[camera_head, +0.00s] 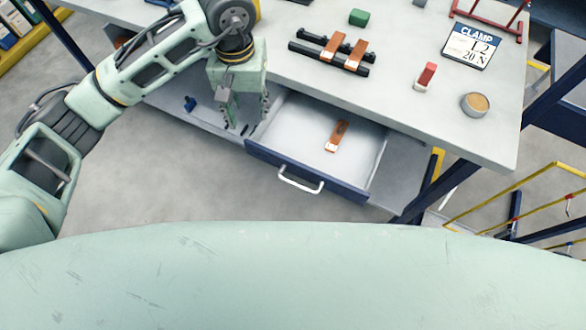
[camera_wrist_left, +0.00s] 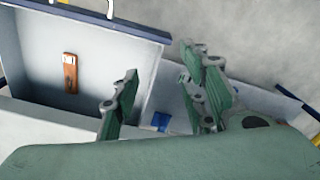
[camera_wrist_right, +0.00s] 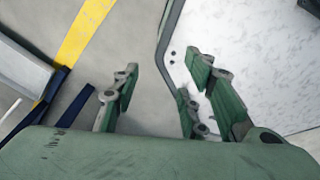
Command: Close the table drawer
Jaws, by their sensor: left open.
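The table drawer (camera_head: 276,165) is pulled out from under the light grey table (camera_head: 500,130). It has a blue front and a white handle (camera_head: 300,182). An orange and white piece (camera_head: 337,136) lies inside it, and it also shows in the left wrist view (camera_wrist_left: 70,74). My left gripper (camera_head: 246,118) is open and empty, pointing down near the drawer's left side. In the left wrist view the drawer (camera_wrist_left: 110,28) lies left of the open fingers (camera_wrist_left: 160,100). My right gripper (camera_wrist_right: 160,100) shows only in the right wrist view, with fingers apart and nothing between them.
On the table are a black rack with orange pieces (camera_head: 357,54), a green block (camera_head: 359,17), a red and white block (camera_head: 425,77), a round tin (camera_head: 474,104) and a CLAMP sign (camera_head: 472,46). A yellow-framed rack (camera_head: 520,200) stands at right. Floor before the drawer is clear.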

